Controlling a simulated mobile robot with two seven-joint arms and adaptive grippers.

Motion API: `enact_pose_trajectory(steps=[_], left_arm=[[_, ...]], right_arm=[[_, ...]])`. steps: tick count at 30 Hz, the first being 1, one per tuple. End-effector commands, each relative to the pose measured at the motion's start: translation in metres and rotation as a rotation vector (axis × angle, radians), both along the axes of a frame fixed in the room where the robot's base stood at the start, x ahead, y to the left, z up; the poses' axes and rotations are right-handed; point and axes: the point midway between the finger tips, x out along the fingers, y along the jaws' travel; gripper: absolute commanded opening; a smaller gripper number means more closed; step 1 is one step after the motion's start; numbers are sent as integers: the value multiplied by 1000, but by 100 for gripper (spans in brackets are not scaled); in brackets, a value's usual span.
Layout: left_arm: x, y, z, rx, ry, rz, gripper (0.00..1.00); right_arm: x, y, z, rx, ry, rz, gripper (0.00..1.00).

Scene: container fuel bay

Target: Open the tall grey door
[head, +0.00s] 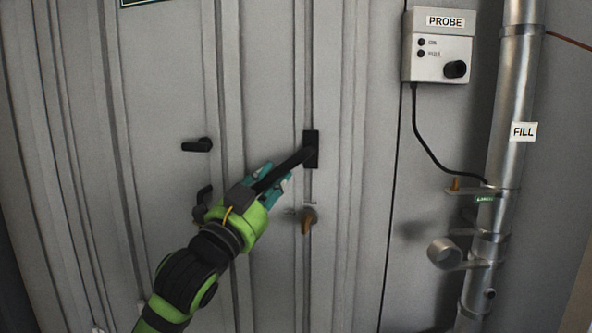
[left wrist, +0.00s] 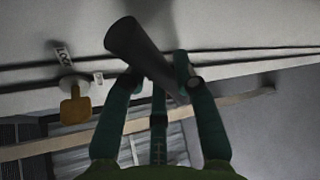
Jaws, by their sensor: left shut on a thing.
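The tall grey door (head: 275,60) is a ribbed metal panel that fills the middle of the head view. No open gap shows along its edges. A black lever handle (head: 288,170) slants down to the left from a dark plate (head: 311,149) on it. My left gripper (head: 272,182), with teal fingers, is closed around the lower part of this lever. In the left wrist view the dark handle (left wrist: 140,45) crosses between the fingertips (left wrist: 160,82). The fingers hide part of it. My right gripper is in neither view.
A brown latch (head: 308,220) sits below the handle plate. Another black handle (head: 197,145) is to the left. At the right are a white PROBE box (head: 438,58) with a hanging black cable and a metal FILL pipe (head: 510,90) with fittings.

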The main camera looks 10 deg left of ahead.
Motion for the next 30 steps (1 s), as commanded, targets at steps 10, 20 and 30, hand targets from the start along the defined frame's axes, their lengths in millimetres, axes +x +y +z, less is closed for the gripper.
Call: enact_pose_trajectory(steps=[10, 20, 30], left_arm=[[-71, 29, 4, 2, -7, -97, 0], [-78, 28, 3, 0, -4, -115, 0], [-78, 27, 2, 2, -3, -116, 54]], right_arm=[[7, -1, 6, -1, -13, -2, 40], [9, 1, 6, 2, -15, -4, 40], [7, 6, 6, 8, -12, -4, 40]])
